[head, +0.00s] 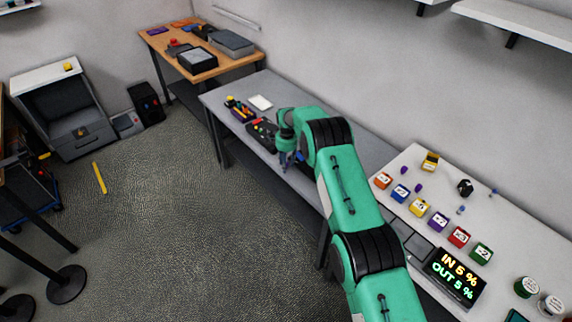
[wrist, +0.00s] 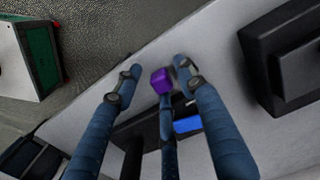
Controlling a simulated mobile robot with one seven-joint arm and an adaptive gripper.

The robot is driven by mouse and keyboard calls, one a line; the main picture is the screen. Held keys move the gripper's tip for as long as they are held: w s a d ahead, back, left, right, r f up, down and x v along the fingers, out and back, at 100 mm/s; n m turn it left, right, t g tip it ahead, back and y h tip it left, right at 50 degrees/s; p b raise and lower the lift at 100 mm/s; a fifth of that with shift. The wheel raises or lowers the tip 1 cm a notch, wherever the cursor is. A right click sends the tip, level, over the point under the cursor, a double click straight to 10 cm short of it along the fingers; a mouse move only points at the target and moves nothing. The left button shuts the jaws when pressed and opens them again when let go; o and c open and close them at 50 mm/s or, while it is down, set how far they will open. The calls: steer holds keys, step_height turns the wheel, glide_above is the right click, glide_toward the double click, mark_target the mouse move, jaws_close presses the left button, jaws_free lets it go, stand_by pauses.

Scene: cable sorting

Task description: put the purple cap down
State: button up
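The purple cap (wrist: 162,80) is among the fingertips of my gripper (wrist: 160,75) in the wrist view. It sits at the tip of the middle finger and close beside the right finger. A narrow gap shows between it and the left fingertip. My gripper looks closed around the cap, which appears held above the grey table. In the head view my gripper (head: 288,162) is over the front edge of the grey table (head: 225,92), right of a dark tray (head: 262,133). The cap itself cannot be made out there.
An organizer (head: 241,112) and a white pad (head: 260,102) lie at the table's left end. In the wrist view a dark box (wrist: 285,60) and a blue piece (wrist: 187,124) show nearby. Coloured labelled boxes (head: 419,207) line the right table. Floor drops away in front.

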steer(key=shift+r, duration=0.1)
step_height(320, 180, up, 12)
steer(key=shift+p, duration=0.45)
stand_by(0.3)
steer(key=shift+w+d+r, duration=0.1)
steer(key=shift+r, duration=0.05)
stand_by(0.6)
